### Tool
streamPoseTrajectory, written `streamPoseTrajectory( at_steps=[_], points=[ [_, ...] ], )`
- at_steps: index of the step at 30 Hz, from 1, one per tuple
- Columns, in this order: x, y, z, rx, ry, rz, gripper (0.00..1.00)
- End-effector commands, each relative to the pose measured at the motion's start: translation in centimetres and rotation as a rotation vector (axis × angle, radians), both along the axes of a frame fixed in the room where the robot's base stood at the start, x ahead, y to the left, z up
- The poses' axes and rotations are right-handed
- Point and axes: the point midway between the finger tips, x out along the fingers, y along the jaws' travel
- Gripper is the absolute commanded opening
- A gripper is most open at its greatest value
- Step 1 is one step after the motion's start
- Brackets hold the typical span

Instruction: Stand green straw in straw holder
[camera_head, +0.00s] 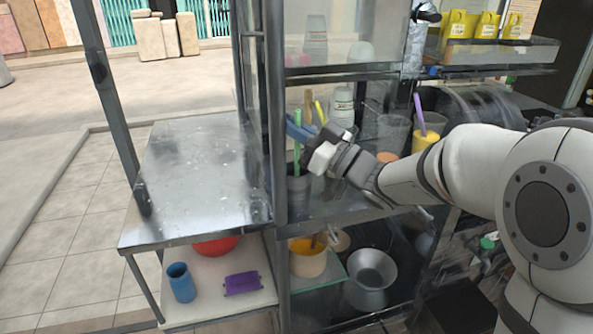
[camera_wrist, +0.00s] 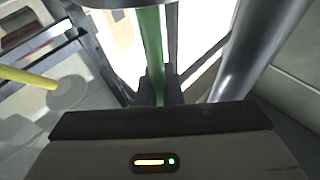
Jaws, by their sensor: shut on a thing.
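The green straw (camera_head: 297,150) stands roughly upright in the head view, behind the frame post and inside the stall. My gripper (camera_head: 300,131) is shut on it, reaching in from the right. In the wrist view the green straw (camera_wrist: 152,40) runs up from between my dark fingers (camera_wrist: 160,85). A dark grey cup (camera_head: 298,190), which looks like the straw holder, is just below the straw in the head view. Whether the straw's lower end is inside this cup or in front of it I cannot tell.
A yellow straw (camera_head: 319,112) is close behind my gripper and shows in the wrist view (camera_wrist: 28,77). The metal table (camera_head: 200,165) at left is bare; a steel post (camera_head: 276,110) stands beside the straw.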

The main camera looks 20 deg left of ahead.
Motion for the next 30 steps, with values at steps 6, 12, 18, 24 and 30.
streamPoseTrajectory(
  at_steps=[6, 12, 18, 24, 30],
  points=[
    [0.00, 0.00, 0.02, 0.000, 0.000, 0.000, 0.18],
    [0.00, 0.00, 0.02, 0.000, 0.000, 0.000, 0.31],
    [0.05, -0.02, 0.02, 0.000, 0.000, -0.001, 0.31],
    [0.04, -0.03, 0.02, 0.000, 0.000, -0.001, 0.31],
    [0.05, -0.02, 0.02, 0.000, 0.000, -0.001, 0.31]
  ],
)
